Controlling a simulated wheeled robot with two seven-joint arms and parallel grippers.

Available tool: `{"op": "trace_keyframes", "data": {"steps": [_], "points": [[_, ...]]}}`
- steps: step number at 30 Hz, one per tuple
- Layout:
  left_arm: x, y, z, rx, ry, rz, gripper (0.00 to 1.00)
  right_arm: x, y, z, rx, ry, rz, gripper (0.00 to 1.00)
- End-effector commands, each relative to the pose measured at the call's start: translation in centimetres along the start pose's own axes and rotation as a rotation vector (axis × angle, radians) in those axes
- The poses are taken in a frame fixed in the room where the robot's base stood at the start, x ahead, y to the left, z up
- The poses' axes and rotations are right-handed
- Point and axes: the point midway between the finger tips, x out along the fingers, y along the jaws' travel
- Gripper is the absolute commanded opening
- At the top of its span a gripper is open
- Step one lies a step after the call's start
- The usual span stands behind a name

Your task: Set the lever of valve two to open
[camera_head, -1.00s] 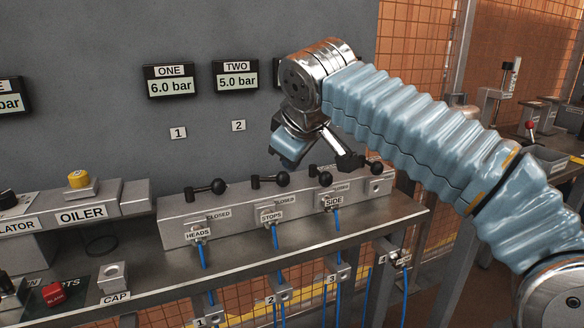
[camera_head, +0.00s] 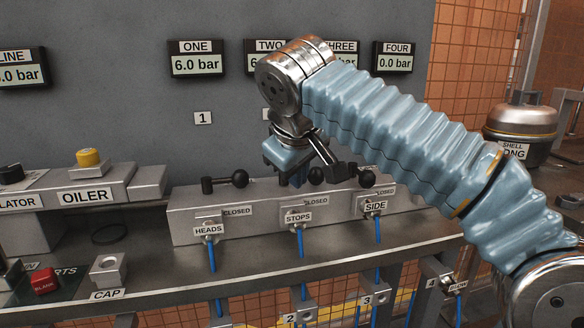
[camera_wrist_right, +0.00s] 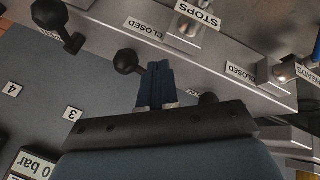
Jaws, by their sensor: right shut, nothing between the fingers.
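The valve two lever, marked STOPS, ends in a black ball knob (camera_head: 316,175) on the grey valve block (camera_head: 245,225). Its plate reads CLOSED. My right gripper (camera_head: 294,180) is shut and empty, just left of that knob in the head view, and hides much of the lever. In the right wrist view the shut blue fingertips (camera_wrist_right: 157,70) appear right of the black knob (camera_wrist_right: 126,61), over the lever's line. I cannot tell whether they touch it. My left gripper is out of view.
The HEADS lever (camera_head: 240,178) and the SIDE lever (camera_head: 367,179) stand close on either side, both by CLOSED labels. Gauges hang on the grey wall behind. Blue hoses run down the front. The oiler (camera_head: 88,196) is at left.

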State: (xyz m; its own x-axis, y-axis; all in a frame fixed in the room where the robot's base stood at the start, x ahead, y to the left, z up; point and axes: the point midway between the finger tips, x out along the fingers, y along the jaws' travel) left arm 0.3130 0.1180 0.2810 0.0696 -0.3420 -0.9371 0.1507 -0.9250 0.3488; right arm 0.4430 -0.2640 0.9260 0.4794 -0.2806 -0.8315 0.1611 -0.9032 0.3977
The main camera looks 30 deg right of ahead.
Motion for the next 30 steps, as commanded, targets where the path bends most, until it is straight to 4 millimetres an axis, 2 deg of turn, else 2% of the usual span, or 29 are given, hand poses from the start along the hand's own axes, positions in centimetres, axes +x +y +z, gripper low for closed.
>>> {"op": "trace_keyframes", "data": {"steps": [3, 7, 19, 30], "points": [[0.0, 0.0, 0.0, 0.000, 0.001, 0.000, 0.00, 0.8, 1.3, 0.1, 0.002, 0.000, -0.001, 0.00], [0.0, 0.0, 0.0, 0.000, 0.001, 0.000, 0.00, 1.3, 2.0, 0.1, 0.001, 0.001, -0.001, 0.00], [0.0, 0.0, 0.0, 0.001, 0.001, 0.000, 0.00, 1.4, 2.2, 0.2, -0.004, 0.003, -0.003, 0.00], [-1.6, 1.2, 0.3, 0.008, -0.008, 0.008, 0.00, 2.0, 4.1, -0.1, -0.206, 0.098, -0.097, 0.00]]}}
